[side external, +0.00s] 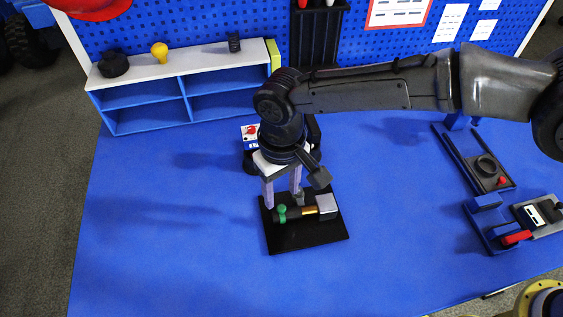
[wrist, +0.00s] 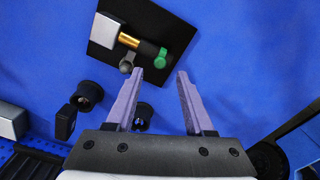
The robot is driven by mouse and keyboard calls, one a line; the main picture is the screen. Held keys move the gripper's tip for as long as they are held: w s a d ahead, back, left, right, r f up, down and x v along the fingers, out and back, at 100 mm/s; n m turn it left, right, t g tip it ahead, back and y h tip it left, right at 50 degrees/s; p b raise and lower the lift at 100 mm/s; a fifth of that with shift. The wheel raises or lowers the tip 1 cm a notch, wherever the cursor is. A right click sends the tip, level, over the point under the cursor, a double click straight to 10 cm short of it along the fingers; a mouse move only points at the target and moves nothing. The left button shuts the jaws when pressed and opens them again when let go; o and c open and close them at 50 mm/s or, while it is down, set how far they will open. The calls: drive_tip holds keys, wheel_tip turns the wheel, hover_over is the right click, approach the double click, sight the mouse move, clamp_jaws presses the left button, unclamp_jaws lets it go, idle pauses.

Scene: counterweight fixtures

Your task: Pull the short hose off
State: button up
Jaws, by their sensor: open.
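A black base plate (side external: 292,242) lies on the blue table, and it also shows in the wrist view (wrist: 165,18). It bears a silver-grey block (side external: 327,204) with a brass fitting (side external: 309,211). A short black hose (wrist: 148,48) is in line with the fitting and appears to meet it. A green clamp-like part (wrist: 160,57) is at the hose's other end. A small grey knob (wrist: 127,64) is beside the hose. My gripper (wrist: 160,74) is open, with nothing between its pale purple fingers. In the side view, my gripper (side external: 283,203) is above and behind the hose.
A blue shelf (side external: 137,121) stands at the back left, bearing a black round part (side external: 113,64) and a yellow bulb-shaped part (side external: 159,52). Blue fixtures (side external: 487,201) stand at the right. A small printed box (side external: 250,134) is partly hidden behind my gripper. The table's left part is clear.

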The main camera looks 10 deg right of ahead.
sight(282, 207)
wheel_tip(282, 207, up, 10)
drive_tip(key=shift+f, duration=0.2)
idle(0.5)
drive_tip(key=w+d+r+m+t+y, duration=0.1)
drive_tip(key=w+d+r+m+t, duration=0.3)
drive_tip(key=d+r, duration=0.85)
drive_tip(key=s+d+r, duration=0.2)
drive_tip(key=d+r, duration=0.1)
drive_tip(key=d, duration=0.5)
drive_tip(key=s+d+r, duration=0.1)
drive_tip(key=d+r, duration=0.2)
drive_tip(key=d, duration=0.5)
drive_tip(key=s+d+f+m+t, duration=0.1)
drive_tip(key=s+d+m, duration=0.1)
drive_tip(key=s+d, duration=0.9)
drive_tip(key=s+d+f+n+h, duration=0.1)
drive_tip(key=s+d+f, duration=0.2)
drive_tip(key=s+f, duration=0.5)
wheel_tip(282, 207, down, 3)
drive_tip(key=shift+s+f+n+t, duration=0.1)
drive_tip(key=shift+s+n+t, duration=0.2)
